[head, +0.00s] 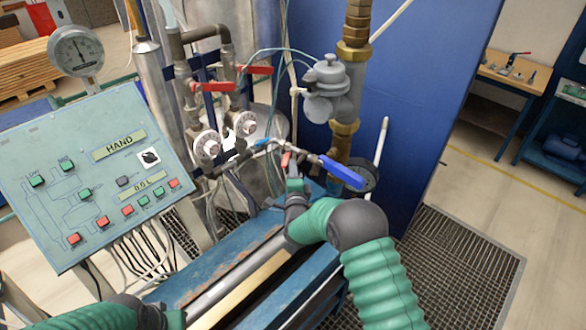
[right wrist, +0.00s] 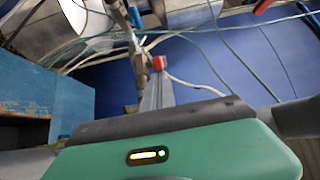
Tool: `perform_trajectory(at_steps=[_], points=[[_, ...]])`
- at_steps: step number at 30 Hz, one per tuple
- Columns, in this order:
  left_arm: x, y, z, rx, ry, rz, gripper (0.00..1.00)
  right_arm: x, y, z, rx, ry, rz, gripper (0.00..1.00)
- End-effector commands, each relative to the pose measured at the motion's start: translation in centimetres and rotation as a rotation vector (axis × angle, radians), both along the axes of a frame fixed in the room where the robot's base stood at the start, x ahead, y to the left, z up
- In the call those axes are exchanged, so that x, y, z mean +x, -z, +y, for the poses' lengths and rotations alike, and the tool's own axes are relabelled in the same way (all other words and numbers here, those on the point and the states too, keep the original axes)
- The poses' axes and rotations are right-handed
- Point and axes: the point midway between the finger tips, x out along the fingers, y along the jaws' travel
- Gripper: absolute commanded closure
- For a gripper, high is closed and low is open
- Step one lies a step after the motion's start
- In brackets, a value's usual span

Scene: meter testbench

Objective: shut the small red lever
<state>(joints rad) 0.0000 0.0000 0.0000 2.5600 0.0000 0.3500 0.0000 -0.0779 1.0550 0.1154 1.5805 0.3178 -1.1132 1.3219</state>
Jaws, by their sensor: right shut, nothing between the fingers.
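The small red lever (head: 285,159) is on the thin pipe at the middle of the bench, left of a long blue handle (head: 342,172). My right gripper (head: 293,180) is shut and empty, just below the lever in the head view. In the right wrist view, the red end of the lever (right wrist: 158,63) shows right at the tips of the shut fingers (right wrist: 157,85). I cannot tell whether they touch. Part of my left arm shows at the lower left of the head view, but its gripper is out of view.
Two larger red levers (head: 213,87) (head: 257,70) sit on upright pipes behind. A control panel (head: 95,175) with a gauge (head: 76,52) stands at the left. A brass column (head: 352,60) rises behind the blue handle. Thin hoses cross near the pipework.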

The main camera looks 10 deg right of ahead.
Motion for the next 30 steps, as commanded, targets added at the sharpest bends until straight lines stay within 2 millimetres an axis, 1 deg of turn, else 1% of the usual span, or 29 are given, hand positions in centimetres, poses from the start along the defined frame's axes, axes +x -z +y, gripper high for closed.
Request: perform_trajectory(at_steps=[4,11,20,26,30], points=[[0.0,1.0,0.0,0.0,0.0,0.0,1.0,0.0,0.3,0.3,0.001,0.031,-0.001,1.0],[0.0,1.5,0.0,0.0,0.0,0.0,1.0,0.0,0.2,0.7,0.001,0.064,0.0,1.0],[0.0,2.7,0.0,0.0,0.0,0.0,1.0,0.1,0.2,1.2,0.001,0.117,-0.002,1.0],[0.0,4.7,0.0,0.0,0.0,0.0,1.0,0.2,0.5,2.0,0.002,0.197,-0.004,1.0],[0.0,6.6,0.0,0.0,0.0,0.0,1.0,0.4,0.7,2.7,0.004,0.286,-0.005,1.0]])
